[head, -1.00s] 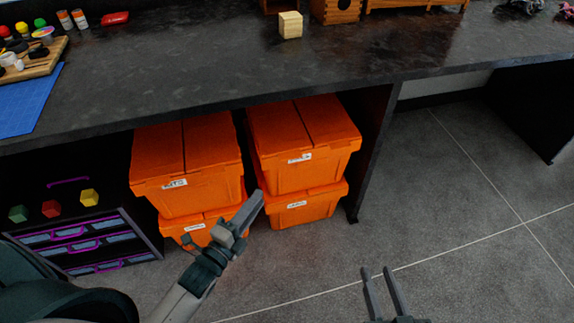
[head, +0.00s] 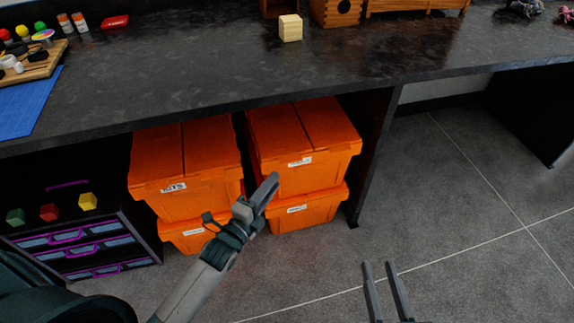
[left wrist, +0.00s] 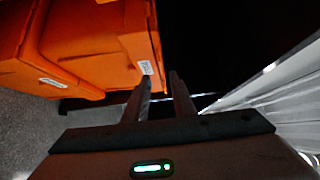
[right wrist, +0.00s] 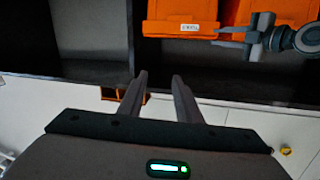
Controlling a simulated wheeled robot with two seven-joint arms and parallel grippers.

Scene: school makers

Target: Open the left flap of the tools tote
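Orange lidded totes stand in two stacks of two under the bench. The upper left tote (head: 185,155) and upper right tote (head: 275,150) have their two lid flaps lying shut. Their labels are too small to read surely, so I cannot tell which is the tools tote. My left gripper (head: 271,188) is empty and in front of the right stack, hiding part of it. In the left wrist view its fingers (left wrist: 158,82) are apart, near a labelled orange tote (left wrist: 100,45). My right gripper (head: 380,268) is open and empty over the floor, right of the stacks.
The dark bench top (head: 230,75) overhangs the totes. A dark upright panel (head: 372,150) stands right of them. Drawers with purple handles (head: 75,245) stand at the left, with coloured blocks above. The grey floor (head: 460,220) at the right is clear.

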